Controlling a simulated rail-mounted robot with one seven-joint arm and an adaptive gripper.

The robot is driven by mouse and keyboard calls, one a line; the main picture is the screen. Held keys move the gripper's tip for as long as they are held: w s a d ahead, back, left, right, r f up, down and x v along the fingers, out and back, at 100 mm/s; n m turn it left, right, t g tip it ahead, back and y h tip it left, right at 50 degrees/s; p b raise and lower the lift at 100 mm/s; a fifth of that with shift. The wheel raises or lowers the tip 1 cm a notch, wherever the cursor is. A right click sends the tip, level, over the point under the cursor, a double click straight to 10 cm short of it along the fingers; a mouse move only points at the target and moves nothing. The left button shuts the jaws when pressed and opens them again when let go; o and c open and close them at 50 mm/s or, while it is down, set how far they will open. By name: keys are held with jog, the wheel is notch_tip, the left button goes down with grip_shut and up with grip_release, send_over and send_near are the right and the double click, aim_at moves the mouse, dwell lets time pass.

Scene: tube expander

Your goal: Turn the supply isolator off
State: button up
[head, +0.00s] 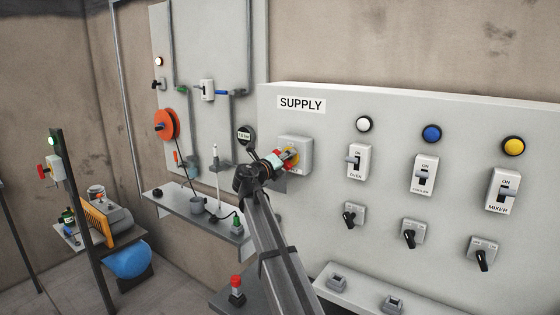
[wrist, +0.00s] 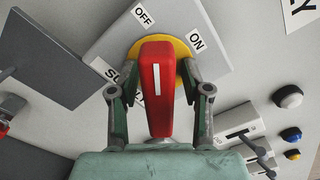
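The supply isolator is a grey box (head: 298,143) below the SUPPLY sign. In the wrist view its plate (wrist: 110,45) carries OFF and ON labels and a yellow disc (wrist: 182,46) with a red handle (wrist: 157,85). The handle's upper end points between the labels, looking closer to OFF; its exact setting is hard to judge. My gripper (head: 282,160) is at the isolator, its fingers (wrist: 158,85) on either side of the handle. Gaps show beside the handle, so the gripper looks open; contact at the far fingertips is unclear.
Right of the isolator, the panel has the OVEN switch (head: 358,161), COOLER switch (head: 424,175) and MIXER switch (head: 502,190), with lamps above and black knobs below. A shelf (head: 200,212) runs below left.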

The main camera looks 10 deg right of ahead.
jog(key=shift+v, duration=1.8)
jog(key=m, duration=0.7)
jog(key=shift+w+d, duration=0.1)
jog(key=shift+x, duration=1.65)
